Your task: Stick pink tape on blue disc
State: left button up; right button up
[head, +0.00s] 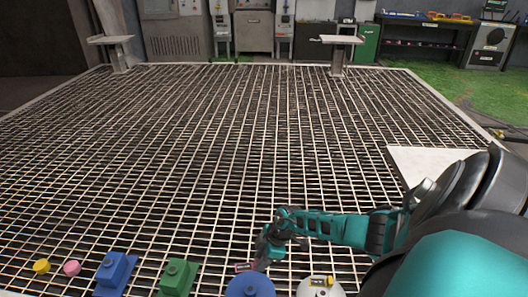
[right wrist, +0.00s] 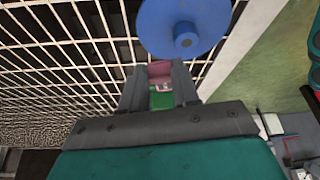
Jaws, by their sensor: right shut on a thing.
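The blue disc (head: 250,287), round with a raised centre knob, is at the bottom edge of the head view, partly cut off. It also shows at the top of the right wrist view (right wrist: 165,22). My right gripper (head: 260,260) is above and just beyond the disc. It is shut on the pink tape (right wrist: 160,70), a small piece whose pink end shows between the fingers, with a green part below it. The tape's end is close to the disc's rim; I cannot tell whether they touch. My left gripper is not in view.
A white disc (head: 312,290) with a yellow piece on it is right of the blue disc. A green block (head: 177,278), a blue block (head: 115,272), a pink round piece (head: 72,268) and a yellow one (head: 41,266) lie left. The metal grating (head: 200,150) beyond is clear.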

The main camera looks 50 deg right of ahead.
jog(key=m, duration=0.1)
jog(key=b, duration=0.7)
send_over(260, 279)
jog(key=d, duration=0.1)
jog(key=shift+h, duration=0.3)
jog(key=f, duration=0.4)
jog(key=s+f, duration=0.1)
jog(key=f, duration=0.1)
jog(key=shift+f, duration=0.25)
jog(key=shift+f+m+b, duration=0.3)
jog(key=shift+f+b, duration=0.3)
jog(key=shift+b, duration=0.2)
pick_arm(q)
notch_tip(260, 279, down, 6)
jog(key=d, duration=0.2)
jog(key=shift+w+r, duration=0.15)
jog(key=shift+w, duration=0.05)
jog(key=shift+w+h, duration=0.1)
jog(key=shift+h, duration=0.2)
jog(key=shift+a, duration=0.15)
pick_arm(e)
jog(key=shift+f, duration=0.45)
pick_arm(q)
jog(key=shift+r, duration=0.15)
pick_arm(e)
jog(key=shift+f, duration=0.1)
